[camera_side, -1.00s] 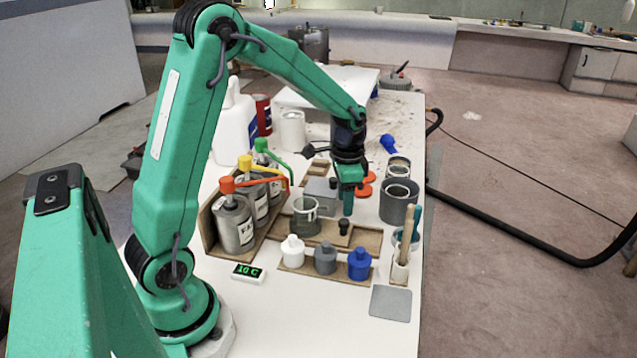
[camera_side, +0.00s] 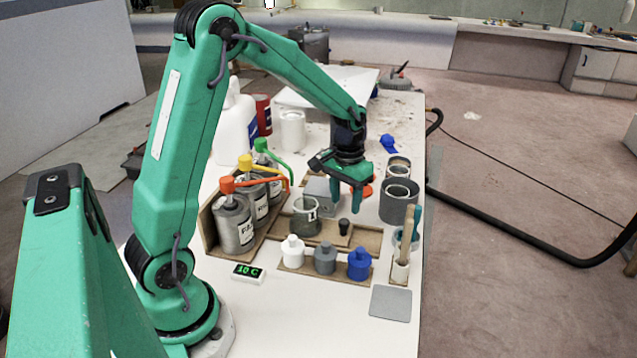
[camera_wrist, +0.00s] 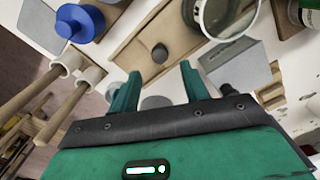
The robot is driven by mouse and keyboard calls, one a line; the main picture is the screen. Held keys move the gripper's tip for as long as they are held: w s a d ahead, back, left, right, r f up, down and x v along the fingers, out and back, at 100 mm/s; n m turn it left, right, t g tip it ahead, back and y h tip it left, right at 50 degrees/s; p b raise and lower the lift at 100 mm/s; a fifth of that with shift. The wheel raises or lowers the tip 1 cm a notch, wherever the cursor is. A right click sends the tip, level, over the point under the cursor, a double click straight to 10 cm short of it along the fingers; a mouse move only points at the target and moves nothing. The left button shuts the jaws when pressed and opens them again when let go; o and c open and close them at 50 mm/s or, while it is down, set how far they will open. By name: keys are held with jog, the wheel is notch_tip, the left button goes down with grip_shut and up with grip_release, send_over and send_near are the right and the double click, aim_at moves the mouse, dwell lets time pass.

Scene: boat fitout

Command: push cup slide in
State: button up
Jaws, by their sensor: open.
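A clear grey cup (camera_side: 306,217) stands upright at the left end of a wooden slide (camera_side: 366,241) on the bench. A small black knob (camera_side: 344,226) stands up from the slide, right of the cup. In the wrist view, the cup (camera_wrist: 226,14) is cut off at the top, and the knob (camera_wrist: 159,52) shows on the slide (camera_wrist: 133,48). My gripper (camera_side: 346,205) points down, open and empty, above and behind the slide. In the wrist view, the knob appears beyond and between my two fingertips (camera_wrist: 160,72), not visibly touched.
White, grey and blue bottles (camera_side: 359,265) stand in a row in front of the slide. Pump cans (camera_side: 236,224) with coloured spouts are at left. Grey cans (camera_side: 398,203) and a brush holder (camera_side: 400,270) stand at right. A grey box (camera_side: 321,194) is behind the cup.

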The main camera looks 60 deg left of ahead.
aim_at(344, 221)
jog(key=shift+n, duration=0.6)
jog(key=shift+f, duration=3.9)
grip_shut()
